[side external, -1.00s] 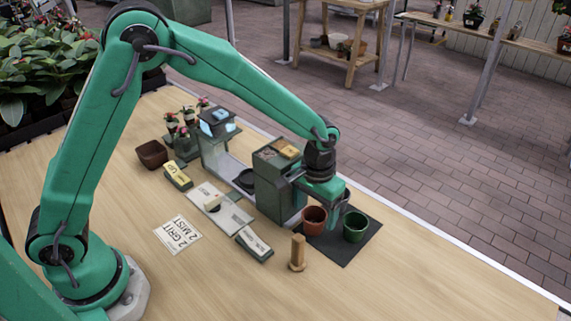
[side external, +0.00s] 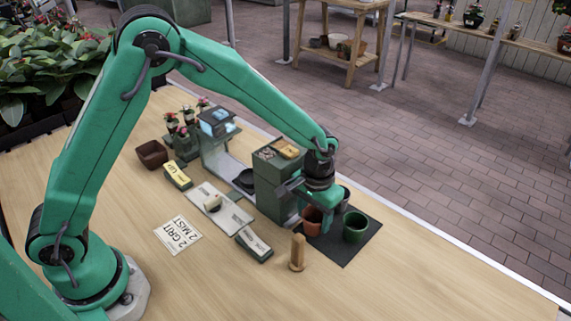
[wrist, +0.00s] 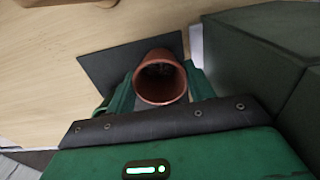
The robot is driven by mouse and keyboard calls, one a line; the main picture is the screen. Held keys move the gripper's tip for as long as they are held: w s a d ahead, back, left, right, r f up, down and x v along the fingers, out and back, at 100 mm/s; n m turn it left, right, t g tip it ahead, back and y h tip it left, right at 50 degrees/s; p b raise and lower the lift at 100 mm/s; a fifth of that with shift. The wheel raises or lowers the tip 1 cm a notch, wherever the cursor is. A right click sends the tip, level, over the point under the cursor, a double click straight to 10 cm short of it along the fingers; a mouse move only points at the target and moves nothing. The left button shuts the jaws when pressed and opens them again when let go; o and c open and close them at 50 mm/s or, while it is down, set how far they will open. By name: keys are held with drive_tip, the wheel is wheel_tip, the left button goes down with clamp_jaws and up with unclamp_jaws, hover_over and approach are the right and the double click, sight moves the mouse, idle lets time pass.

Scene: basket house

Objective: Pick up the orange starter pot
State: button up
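The orange starter pot (side external: 311,220) is a small terracotta-coloured pot standing on a dark mat (side external: 348,248). In the side view my gripper (side external: 306,203) is low over it, with one finger hiding part of its right side. In the wrist view the pot (wrist: 161,78) shows its round mouth between the two green fingers of my gripper (wrist: 160,92), one on each side. The fingers look spread around the pot. Any gap between fingers and pot is too small to judge.
A dark green box-like unit (side external: 272,190) is close on the left. A wooden peg (side external: 297,253) stands in front. The table's front right is clear.

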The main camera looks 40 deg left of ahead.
idle(0.3)
wheel_tip(320, 180, up, 18)
idle(0.8)
drive_tip(key=shift+r, duration=0.1)
idle(0.4)
wheel_tip(320, 180, up, 5)
hover_over(314, 217)
drive_tip(key=a+n, duration=0.4)
drive_tip(key=a, duration=1.9)
drive_tip(key=shift+w+d+f, duration=0.15)
drive_tip(key=shift+f, duration=3.35)
drive_tip(key=shift+w+d+f, duration=0.1)
drive_tip(key=shift+d+f, duration=0.05)
drive_tip(key=shift+f, duration=3.3)
drive_tip(key=shift+f, duration=0.15)
